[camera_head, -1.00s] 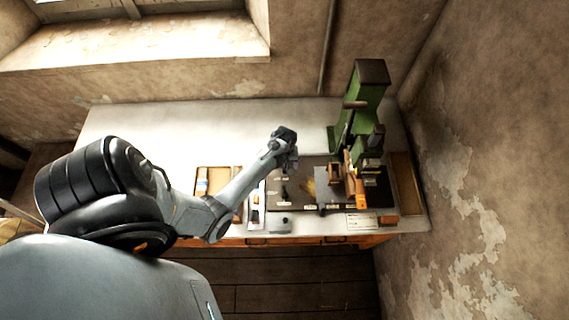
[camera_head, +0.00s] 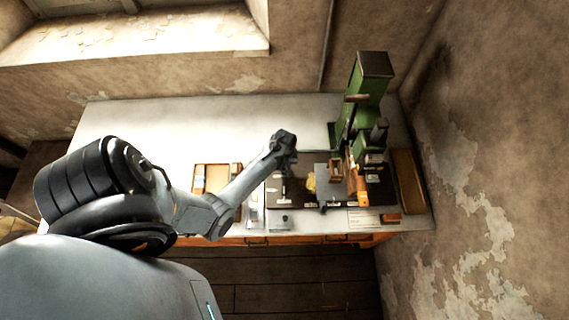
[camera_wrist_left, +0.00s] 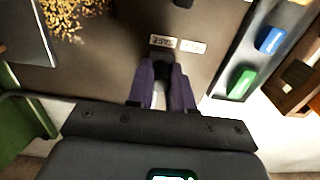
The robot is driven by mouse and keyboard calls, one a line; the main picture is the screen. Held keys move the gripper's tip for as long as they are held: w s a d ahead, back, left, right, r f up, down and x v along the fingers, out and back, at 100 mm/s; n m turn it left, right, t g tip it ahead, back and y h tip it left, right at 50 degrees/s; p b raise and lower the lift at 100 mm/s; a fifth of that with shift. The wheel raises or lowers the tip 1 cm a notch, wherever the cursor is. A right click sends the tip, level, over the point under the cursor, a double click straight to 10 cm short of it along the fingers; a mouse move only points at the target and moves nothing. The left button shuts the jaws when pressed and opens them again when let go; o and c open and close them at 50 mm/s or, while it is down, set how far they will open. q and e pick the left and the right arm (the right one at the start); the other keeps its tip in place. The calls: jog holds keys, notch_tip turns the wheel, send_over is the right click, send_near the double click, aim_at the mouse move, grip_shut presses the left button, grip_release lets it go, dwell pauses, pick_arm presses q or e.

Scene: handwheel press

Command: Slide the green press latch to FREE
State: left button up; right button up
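The green press (camera_head: 364,100) stands at the right of the bench. In the left wrist view a green part (camera_wrist_left: 22,125), seemingly of the press, shows at the lower left. My left gripper (camera_head: 284,158) is over the left part of the dark board, left of the press. In the wrist view its two dark purple fingers (camera_wrist_left: 162,85) are apart, with a small dark knob (camera_wrist_left: 161,68) between their tips. I cannot tell whether they touch it. Two small white labels lie just past the fingertips; one (camera_wrist_left: 163,42) seems to read SAFE. I cannot make out a green latch. My right gripper is not in view.
A dark board (camera_head: 296,198) carries the press and small parts. Yellow-brown crumbs (camera_wrist_left: 75,14) lie on it. A tray with a green block (camera_wrist_left: 242,82) and a blue block (camera_wrist_left: 270,40) is right of the fingers. The white bench top (camera_head: 180,125) behind is clear.

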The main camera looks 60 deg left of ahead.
pick_arm(q)
jog(key=shift+c, duration=1.3)
jog(key=shift+s, duration=0.1)
jog(key=shift+s+a+p, duration=0.4)
jog(key=shift+s+p, duration=0.15)
jog(key=shift+s, duration=0.2)
jog(key=shift+s+a, duration=0.25)
jog(key=shift+s, duration=0.25)
jog(key=o, duration=1.5)
jog(key=shift+c, duration=0.2)
jog(key=shift+r+p, duration=0.1)
jog(key=shift+p, duration=0.2)
